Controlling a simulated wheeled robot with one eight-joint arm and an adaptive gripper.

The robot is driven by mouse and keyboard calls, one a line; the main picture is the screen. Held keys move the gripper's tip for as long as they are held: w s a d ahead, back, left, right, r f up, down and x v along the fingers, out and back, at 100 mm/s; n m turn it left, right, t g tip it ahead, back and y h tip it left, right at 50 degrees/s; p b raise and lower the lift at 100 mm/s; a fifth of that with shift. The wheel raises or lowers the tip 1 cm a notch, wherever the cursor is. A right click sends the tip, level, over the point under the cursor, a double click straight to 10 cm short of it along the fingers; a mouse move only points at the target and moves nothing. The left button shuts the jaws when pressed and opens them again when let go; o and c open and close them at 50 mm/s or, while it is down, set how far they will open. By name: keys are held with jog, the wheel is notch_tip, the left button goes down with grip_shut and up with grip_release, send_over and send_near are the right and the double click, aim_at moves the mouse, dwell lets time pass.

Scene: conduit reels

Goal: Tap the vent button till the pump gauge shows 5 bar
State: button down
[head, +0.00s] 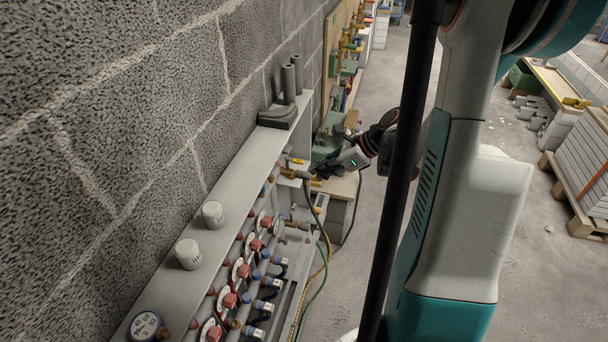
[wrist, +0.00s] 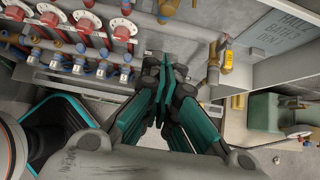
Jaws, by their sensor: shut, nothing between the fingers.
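My gripper (head: 318,174) is at the far end of the manifold cabinet in the head view, beside yellow and brass fittings. In the wrist view my gripper (wrist: 164,82) is shut and empty, its teal fingers together. A round white dial (head: 147,325) with dark numbers sits at the near end of the cabinet; its needle reading is too small to tell, and I cannot tell if it is the pump gauge. I cannot pick out the vent button in either view. A yellow-handled brass valve (wrist: 227,61) is right of my fingers in the wrist view.
The grey cabinet (head: 184,280) runs along the block wall, with two white cylinders (head: 188,254) on top. Red flow meters (wrist: 123,29) and blue valve caps (wrist: 100,70) line the manifold. Hoses hang below my gripper. Floor to the right is open; a pallet (head: 572,198) stands there.

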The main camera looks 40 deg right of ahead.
aim_at(272, 179)
jog(key=w+a+r+b+x, duration=0.1)
jog(key=r+b+x, duration=0.1)
jog(key=x, duration=1)
jog(key=shift+w+b, duration=0.3)
jog(key=shift+b, duration=0.35)
jog(key=shift+w+a, duration=0.1)
jog(key=shift+w+a+r, duration=0.1)
jog(key=shift+w+a, duration=0.4)
jog(key=shift+w, duration=0.1)
